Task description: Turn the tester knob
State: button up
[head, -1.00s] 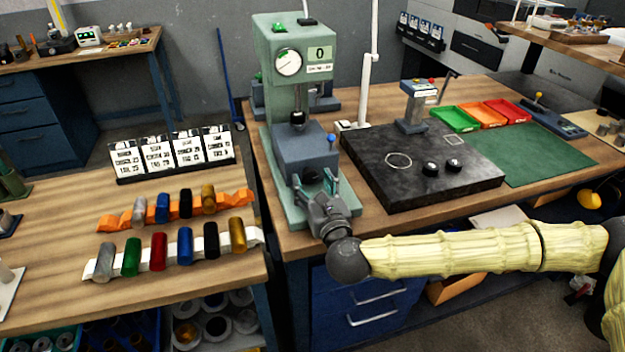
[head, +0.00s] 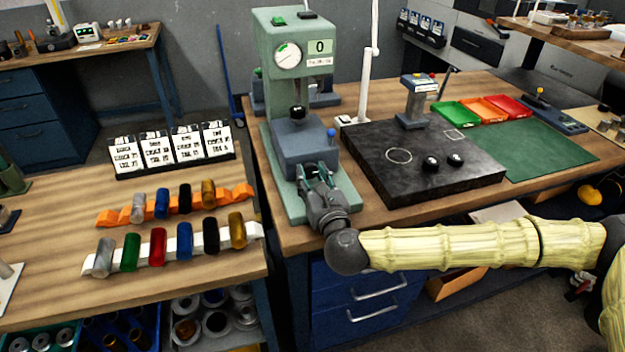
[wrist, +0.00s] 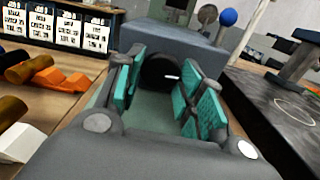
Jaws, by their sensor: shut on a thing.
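The green tester (head: 270,60) stands on the bench with a round dial and a display reading 0. Its blue-grey front block (head: 305,140) carries the black round knob, which shows in the wrist view (wrist: 160,70) with a short white mark on its face. My gripper (head: 317,172) is at the front of the block. Its teal-padded fingers (wrist: 172,88) stand on either side of the knob, shut on it. In the head view my fingers mostly hide the knob.
A blue ball-topped lever (head: 331,133) stands at the block's right. A black plate (head: 380,170) with two black knobs lies to the right. Racks of coloured cylinders (head: 180,250) are on the left bench. A white post (head: 368,80) rises behind.

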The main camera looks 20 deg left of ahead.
jog(key=shift+f+m+b, duration=0.25)
jog(key=shift+m+b, duration=0.75)
jog(key=shift+b, duration=0.15)
jog(key=shift+r+m+b, duration=0.25)
jog(key=shift+m+b, duration=0.1)
jog(key=shift+m, duration=0.05)
jog(key=o, duration=1)
jog(key=v, duration=1.2)
